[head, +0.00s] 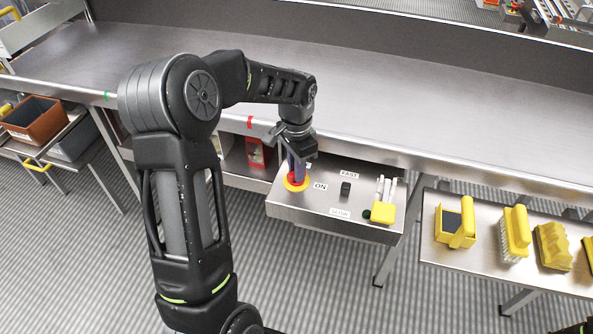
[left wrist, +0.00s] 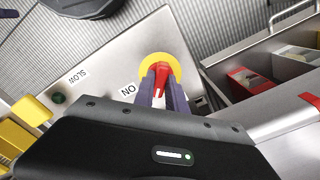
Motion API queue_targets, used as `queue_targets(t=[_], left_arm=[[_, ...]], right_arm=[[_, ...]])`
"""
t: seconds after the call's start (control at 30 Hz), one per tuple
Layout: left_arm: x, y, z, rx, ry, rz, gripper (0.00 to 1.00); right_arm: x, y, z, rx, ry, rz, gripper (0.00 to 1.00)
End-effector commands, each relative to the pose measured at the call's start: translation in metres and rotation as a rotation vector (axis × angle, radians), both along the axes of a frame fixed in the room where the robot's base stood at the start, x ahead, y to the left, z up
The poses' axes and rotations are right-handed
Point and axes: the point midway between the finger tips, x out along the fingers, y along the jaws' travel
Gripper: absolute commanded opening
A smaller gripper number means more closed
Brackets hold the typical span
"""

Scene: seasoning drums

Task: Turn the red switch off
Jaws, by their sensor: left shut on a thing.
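The red switch (left wrist: 160,76) sits on a round yellow base on the metal control panel (head: 325,212). In the head view the switch (head: 291,178) shows low on the yellow base, partly hidden by my gripper. My left gripper (head: 298,162) comes down from above onto it. In the left wrist view its two purple fingers (left wrist: 162,86) are shut on the red switch, one on each side. An "ON" label (head: 320,186) lies right beside the yellow base.
The panel also bears a black knob (head: 346,189) between "FAST" and "SLOW" labels, and a yellow holder (head: 383,211) with white sticks. A side table with yellow brushes (head: 515,232) stands at the right. The long steel bench (head: 430,110) behind is clear.

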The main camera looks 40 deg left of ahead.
Motion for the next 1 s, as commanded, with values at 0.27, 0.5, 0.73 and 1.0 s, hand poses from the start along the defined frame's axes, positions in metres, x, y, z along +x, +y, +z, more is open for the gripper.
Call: queue_targets(t=[0.27,0.5,0.73,1.0], left_arm=[[0.0008,-0.0001,0.0002,0.001,-0.003,0.261,0.0],[0.0007,0.0003,0.0006,0.0,-0.002,0.483,0.0],[0.0006,0.0004,0.0009,0.0,-0.002,0.645,0.0],[0.0007,0.0004,0.0012,0.0,-0.002,0.74,0.0]], right_arm=[[0.0001,0.0,-0.0073,0.0,-0.001,0.0,0.0],[0.0002,-0.0001,-0.0104,0.0,-0.001,0.0,0.0],[0.0001,0.0,-0.0118,0.0,-0.001,0.0,0.0],[0.0002,-0.0001,-0.0123,0.0,-0.001,0.0,0.0]])
